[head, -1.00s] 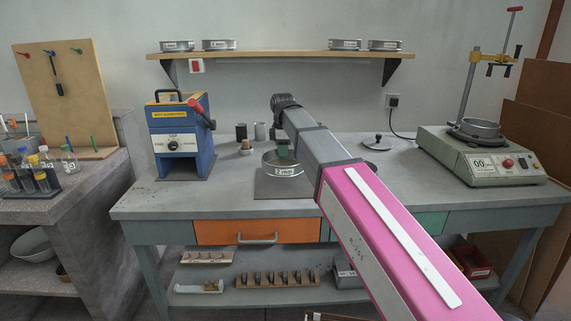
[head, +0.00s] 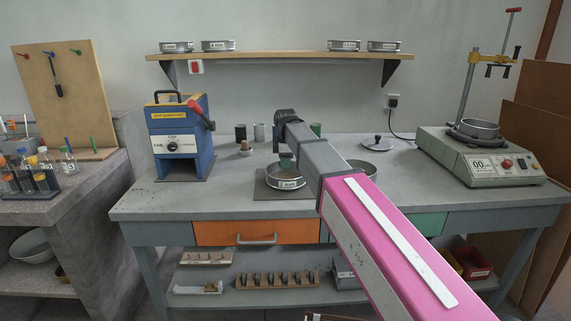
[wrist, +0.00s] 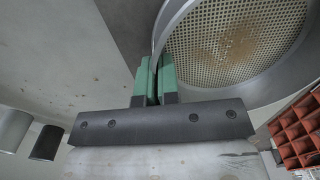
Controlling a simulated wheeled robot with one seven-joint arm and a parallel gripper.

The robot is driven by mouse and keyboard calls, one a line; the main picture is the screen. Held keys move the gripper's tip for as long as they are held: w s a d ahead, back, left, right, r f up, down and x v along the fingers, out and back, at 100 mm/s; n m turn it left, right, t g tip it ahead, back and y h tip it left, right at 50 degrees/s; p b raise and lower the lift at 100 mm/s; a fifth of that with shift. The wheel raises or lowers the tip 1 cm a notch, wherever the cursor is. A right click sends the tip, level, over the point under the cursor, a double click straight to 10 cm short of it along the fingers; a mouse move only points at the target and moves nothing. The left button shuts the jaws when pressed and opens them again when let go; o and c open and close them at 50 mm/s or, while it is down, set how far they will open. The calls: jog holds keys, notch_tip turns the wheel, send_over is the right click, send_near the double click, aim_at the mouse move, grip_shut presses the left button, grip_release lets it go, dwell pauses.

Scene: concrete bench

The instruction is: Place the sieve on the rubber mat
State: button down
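The sieve (head: 284,182), a round metal ring with a white label on its side, is over the grey rubber mat (head: 262,194) on the bench. It looks level and very low; I cannot tell whether it touches the mat. In the wrist view the sieve (wrist: 236,42) shows its perforated, brown-stained mesh. My gripper (head: 286,161) is at the sieve's far rim. In the wrist view its green fingers (wrist: 155,78) are closed on either side of the rim. The mat (wrist: 132,28) shows as a darker patch beside the sieve.
A blue machine (head: 181,140) stands to the left on the bench (head: 225,203). A round metal pan (head: 363,170) is partly hidden behind my arm. A sieve shaker (head: 481,158) stands at right.

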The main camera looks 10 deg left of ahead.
jog(key=c, duration=1.4)
grip_release()
jog(key=shift+o, duration=0.2)
notch_tip(320, 180, up, 12)
